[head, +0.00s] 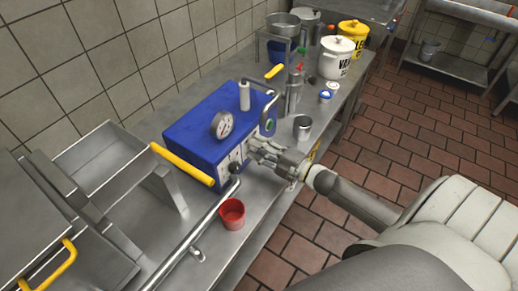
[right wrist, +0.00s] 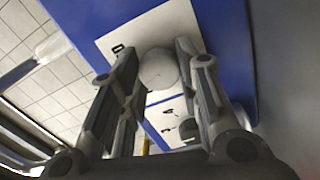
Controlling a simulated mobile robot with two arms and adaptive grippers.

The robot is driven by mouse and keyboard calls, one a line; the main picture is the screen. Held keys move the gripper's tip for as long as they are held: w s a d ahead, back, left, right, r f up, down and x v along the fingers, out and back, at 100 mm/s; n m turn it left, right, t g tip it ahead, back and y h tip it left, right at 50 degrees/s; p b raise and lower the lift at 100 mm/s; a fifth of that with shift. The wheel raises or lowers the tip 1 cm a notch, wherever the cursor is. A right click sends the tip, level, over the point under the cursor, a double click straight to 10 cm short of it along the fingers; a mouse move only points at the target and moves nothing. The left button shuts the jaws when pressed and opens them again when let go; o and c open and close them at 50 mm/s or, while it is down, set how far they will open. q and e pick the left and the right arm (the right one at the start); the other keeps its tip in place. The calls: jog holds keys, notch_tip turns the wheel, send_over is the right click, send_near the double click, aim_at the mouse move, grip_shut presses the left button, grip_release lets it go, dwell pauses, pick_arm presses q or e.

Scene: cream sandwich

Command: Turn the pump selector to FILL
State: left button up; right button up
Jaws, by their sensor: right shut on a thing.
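The blue pump box (head: 195,122) stands on the steel counter, with a round gauge (head: 222,124) on top. In the right wrist view, a round pale selector knob (right wrist: 158,70) sits on a white plate (right wrist: 182,22) on the blue face. My right gripper (head: 254,148) is at the front of the box. In the right wrist view, the gripper (right wrist: 160,92) has its fingers on both sides of the knob, shut on it. Dark marks show on the plate, too small and turned to read. The knob's pointer cannot be made out. My left gripper is not in view.
A red cup (head: 232,214) stands on the counter in front of the box. A steel cup (head: 303,127) and a tall steel cylinder (head: 293,92) stand to the right. A steel pipe (head: 205,226) runs along the near edge. White (head: 337,58) and yellow (head: 353,32) pots stand further back.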

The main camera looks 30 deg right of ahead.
jog(key=shift+f+n+b, duration=0.15)
jog(key=shift+n+b, duration=0.2)
jog(key=shift+n, duration=1.05)
jog(key=o, duration=1)
jog(key=shift+s, duration=0.1)
jog(key=v, duration=1.1)
jog(key=shift+s+d, duration=0.2)
jog(key=shift+s, duration=0.15)
